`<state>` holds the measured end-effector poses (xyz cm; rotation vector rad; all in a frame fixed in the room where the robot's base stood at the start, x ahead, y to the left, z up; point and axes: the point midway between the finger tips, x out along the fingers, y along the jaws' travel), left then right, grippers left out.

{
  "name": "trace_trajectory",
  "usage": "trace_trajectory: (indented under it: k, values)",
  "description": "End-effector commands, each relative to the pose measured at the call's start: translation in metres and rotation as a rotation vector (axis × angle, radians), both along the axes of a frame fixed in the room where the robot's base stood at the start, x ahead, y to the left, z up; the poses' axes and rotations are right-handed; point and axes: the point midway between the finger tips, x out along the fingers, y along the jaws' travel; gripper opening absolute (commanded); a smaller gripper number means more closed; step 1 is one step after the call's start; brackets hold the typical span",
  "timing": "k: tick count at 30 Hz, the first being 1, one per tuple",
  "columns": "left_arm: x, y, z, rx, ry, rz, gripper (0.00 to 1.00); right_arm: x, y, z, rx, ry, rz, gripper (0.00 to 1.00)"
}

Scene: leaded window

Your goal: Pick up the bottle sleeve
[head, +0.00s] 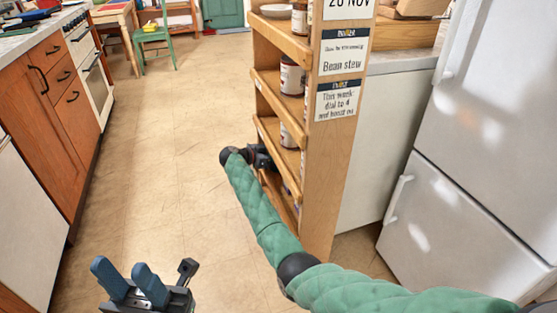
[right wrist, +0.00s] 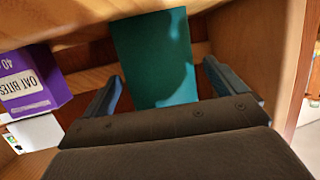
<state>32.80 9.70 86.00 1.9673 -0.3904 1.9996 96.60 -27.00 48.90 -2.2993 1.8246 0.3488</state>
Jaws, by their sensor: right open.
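A flat-looking teal piece, which appears to be the bottle sleeve (right wrist: 152,60), stands upright in a wooden shelf compartment in the right wrist view. My right gripper (right wrist: 168,85) is open, with one finger on each side of the teal piece's lower part. I cannot tell whether the fingers touch it. In the head view my right gripper (head: 264,157) is at the shelf's left, open side, mostly hidden behind my arm, and the sleeve cannot be made out. My left gripper (head: 128,273) is open and empty, low at the left above the floor.
A purple oat bites box (right wrist: 27,82) stands left of the teal piece. The wooden shelf unit (head: 330,150) holds several cans, one a labelled can (head: 291,77). A white fridge (head: 478,140) stands right, orange cabinets (head: 50,85) left. The floor (head: 180,130) between is clear.

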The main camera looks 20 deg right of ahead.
Motion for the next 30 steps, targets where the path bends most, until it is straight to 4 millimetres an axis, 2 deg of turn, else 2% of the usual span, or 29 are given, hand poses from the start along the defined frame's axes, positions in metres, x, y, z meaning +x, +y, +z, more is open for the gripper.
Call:
trace_trajectory:
  k: [4, 11, 18, 26, 30]
  values:
    - [-0.0001, -0.0006, -0.0011, -0.003, -0.002, -0.006, 0.36, 0.004, -0.0146, -0.0041, -0.001, -0.001, 0.001, 0.96]
    - [-0.0005, -0.0007, -0.0002, -0.003, -0.003, -0.007, 0.36, 0.0044, -0.016, -0.0042, 0.0, 0.0, 0.001, 0.96]
    - [-0.0001, -0.0006, -0.0004, -0.003, -0.002, -0.006, 0.36, 0.0043, -0.016, -0.0041, 0.0, 0.0, 0.001, 0.49]
    - [0.0004, -0.0007, -0.0008, -0.002, 0.0, -0.005, 0.36, 0.0044, -0.0158, -0.0033, 0.0, 0.0, 0.001, 0.47]
    - [0.0005, -0.0007, 0.0018, 0.0, -0.001, -0.002, 0.36, 0.0046, -0.0158, 0.0056, 0.001, -0.002, 0.001, 0.47]
